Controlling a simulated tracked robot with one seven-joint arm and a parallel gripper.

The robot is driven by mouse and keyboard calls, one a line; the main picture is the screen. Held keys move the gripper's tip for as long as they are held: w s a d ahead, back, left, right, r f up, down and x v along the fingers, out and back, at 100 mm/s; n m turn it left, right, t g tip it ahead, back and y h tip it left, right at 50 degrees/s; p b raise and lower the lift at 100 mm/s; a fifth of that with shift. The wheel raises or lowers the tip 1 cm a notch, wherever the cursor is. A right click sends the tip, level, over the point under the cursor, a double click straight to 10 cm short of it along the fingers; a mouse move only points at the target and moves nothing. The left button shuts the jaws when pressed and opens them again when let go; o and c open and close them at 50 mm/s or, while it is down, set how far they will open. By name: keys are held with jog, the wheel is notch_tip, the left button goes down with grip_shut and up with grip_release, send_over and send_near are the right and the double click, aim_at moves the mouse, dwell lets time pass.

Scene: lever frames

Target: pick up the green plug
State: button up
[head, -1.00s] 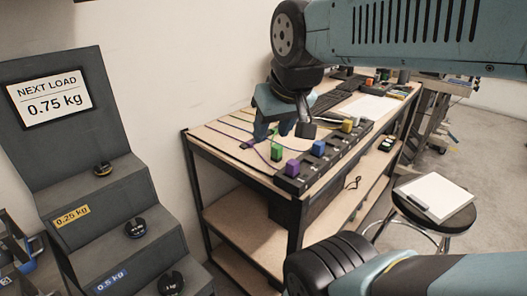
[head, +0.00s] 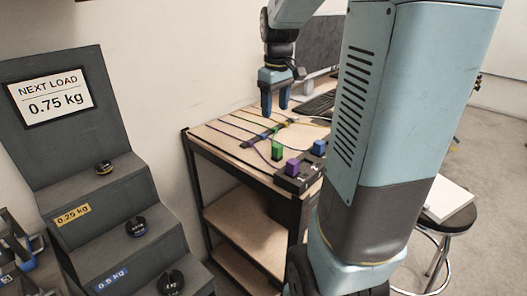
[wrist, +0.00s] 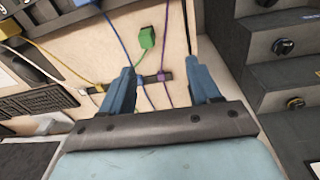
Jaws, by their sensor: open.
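The green plug (head: 277,152) sits on the wooden table top, beside the dark strip with the purple plug. In the wrist view the green plug (wrist: 147,38) lies beyond my fingertips, nearer the left finger, with a green cable running from it. My gripper (head: 275,110) is above the far left part of the table, behind the plug. Its two blue fingers are apart with nothing between them, as my gripper (wrist: 163,70) also shows in the wrist view. It does not touch the plug.
A purple plug (head: 292,167) and a blue plug (head: 319,147) sit at the dark strip. Several coloured cables cross the table through a dark clip bar (head: 258,138). A keyboard (head: 318,105) is further back. Stepped weight stand (head: 120,215) stands left. My arm hides the table's right side.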

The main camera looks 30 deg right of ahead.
aim_at(278, 146)
jog(key=shift+n+g, duration=0.4)
jog(key=shift+g, duration=0.1)
jog(key=w+d+f, duration=0.1)
jog(key=f, duration=0.4)
jog(key=w+d+f, duration=0.1)
jog(key=f, duration=0.5)
jog(key=w+d+f, duration=0.1)
jog(key=f, duration=0.4)
jog(key=shift+w+f, duration=0.1)
jog(key=shift+f, duration=0.2)
jog(key=shift+c, duration=0.3)
jog(key=c, duration=1)
jog(key=shift+r, duration=0.15)
